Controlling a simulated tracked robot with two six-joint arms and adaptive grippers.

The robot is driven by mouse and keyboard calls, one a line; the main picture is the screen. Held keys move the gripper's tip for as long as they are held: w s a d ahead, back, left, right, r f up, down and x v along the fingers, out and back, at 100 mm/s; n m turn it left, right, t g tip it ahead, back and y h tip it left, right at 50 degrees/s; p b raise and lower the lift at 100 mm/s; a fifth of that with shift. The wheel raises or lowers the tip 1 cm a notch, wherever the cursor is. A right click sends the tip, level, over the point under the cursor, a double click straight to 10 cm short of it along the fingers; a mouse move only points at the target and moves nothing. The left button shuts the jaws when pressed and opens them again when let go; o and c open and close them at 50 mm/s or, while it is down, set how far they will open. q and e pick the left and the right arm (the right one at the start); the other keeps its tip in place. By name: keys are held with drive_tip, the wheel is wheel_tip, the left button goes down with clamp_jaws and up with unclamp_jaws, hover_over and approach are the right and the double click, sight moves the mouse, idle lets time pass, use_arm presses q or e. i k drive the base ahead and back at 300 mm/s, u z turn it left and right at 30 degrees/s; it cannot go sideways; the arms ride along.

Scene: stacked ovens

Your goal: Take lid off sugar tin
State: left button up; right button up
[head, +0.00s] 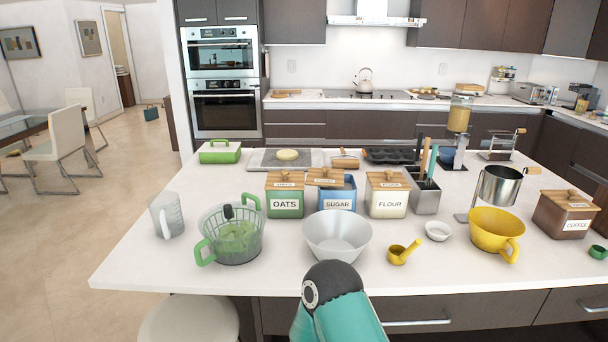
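The blue sugar tin (338,202) stands on the white island between the green oats tin (285,204) and the cream flour tin (387,203). Its wooden lid (325,177) sits askew, shifted to the left, and part of the tin's open top shows at the right. The lid's left edge is close to the oats lid; I cannot tell whether they touch. Neither gripper shows in the head view. A teal and black link of my own arm rises at the bottom centre.
A grey bowl (337,236) stands in front of the sugar tin, with a green colander (231,238) to its left. A metal utensil holder (424,196) is right of the flour tin. A yellow bowl (496,233) stands farther right. Bare counter lies along the front edge.

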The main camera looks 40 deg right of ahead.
sight(325, 176)
drive_tip(key=z, duration=0.55)
drive_tip(key=k, duration=1.3)
drive_tip(key=z, duration=1)
drive_tip(key=i, duration=1.4)
drive_tip(key=z, duration=0.25)
